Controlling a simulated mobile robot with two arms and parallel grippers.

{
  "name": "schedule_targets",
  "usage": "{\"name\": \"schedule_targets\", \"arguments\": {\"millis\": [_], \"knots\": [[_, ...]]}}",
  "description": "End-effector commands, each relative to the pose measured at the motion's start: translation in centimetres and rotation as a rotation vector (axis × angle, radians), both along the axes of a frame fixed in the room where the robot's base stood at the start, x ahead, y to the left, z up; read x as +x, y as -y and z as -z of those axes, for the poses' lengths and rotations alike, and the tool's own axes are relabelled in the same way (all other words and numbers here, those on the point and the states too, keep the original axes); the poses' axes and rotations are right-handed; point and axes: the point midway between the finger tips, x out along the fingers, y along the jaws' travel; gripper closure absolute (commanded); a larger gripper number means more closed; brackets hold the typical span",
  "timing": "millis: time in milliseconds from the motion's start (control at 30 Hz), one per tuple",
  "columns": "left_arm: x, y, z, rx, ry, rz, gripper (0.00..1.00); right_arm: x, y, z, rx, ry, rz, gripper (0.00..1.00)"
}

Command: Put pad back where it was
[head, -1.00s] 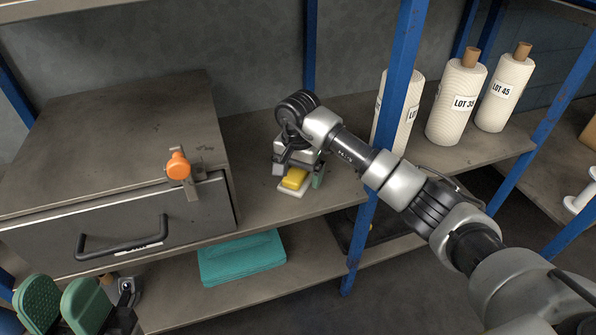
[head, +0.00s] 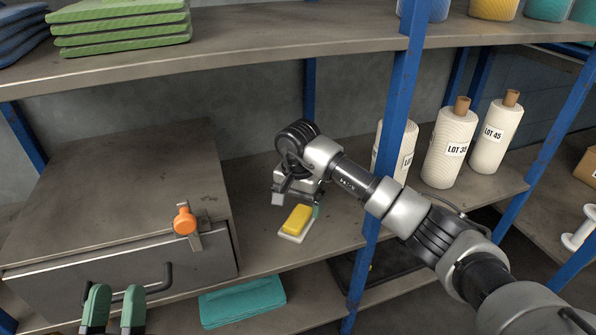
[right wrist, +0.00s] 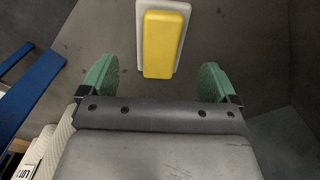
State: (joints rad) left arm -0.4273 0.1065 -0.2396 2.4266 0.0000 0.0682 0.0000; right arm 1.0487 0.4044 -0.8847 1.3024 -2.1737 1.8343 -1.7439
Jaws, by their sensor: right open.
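The yellow pad (head: 297,219) lies flat on a thin white holder (head: 290,237) on the middle shelf, right of the grey cabinet. In the right wrist view the pad (right wrist: 163,45) sits on the white holder (right wrist: 179,8), ahead of the fingertips and roughly centred between them. My right gripper (head: 298,203) is above the pad, open and empty, apart from it. It also shows in the right wrist view (right wrist: 157,82) with its green fingers wide apart. My left gripper (head: 115,305) is at the lower left, in front of the cabinet drawer, with its green fingers apart and nothing between them.
The grey cabinet (head: 120,200) has an orange-knobbed latch (head: 185,221) at its front edge. A blue post (head: 385,150) stands close to my right arm. White rolls (head: 450,148) stand at the right. A teal folded cloth (head: 242,301) lies below. Green pads (head: 120,28) are stacked above.

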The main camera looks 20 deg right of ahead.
Motion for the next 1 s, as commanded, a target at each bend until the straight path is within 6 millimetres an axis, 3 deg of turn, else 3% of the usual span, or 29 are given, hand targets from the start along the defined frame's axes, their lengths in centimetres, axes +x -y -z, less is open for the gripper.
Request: {"name": "schedule_targets", "arguments": {"millis": [367, 700, 1000], "knots": [[1.0, -0.8, 5.6, 0.130, -0.482, -0.029, 0.61, 0.0, 0.0, -3.4, 0.000, 0.001, 0.000, 0.09], [-1.2, -2.4, 10.9, 0.234, -0.906, -0.053, 0.61, 0.0, 0.0, -6.0, 0.000, 0.001, 0.000, 0.09], [-3.3, -3.4, 13.2, 0.281, -1.119, -0.066, 0.61, 0.0, 0.0, -7.1, -0.001, -0.001, 0.000, 0.09]]}}
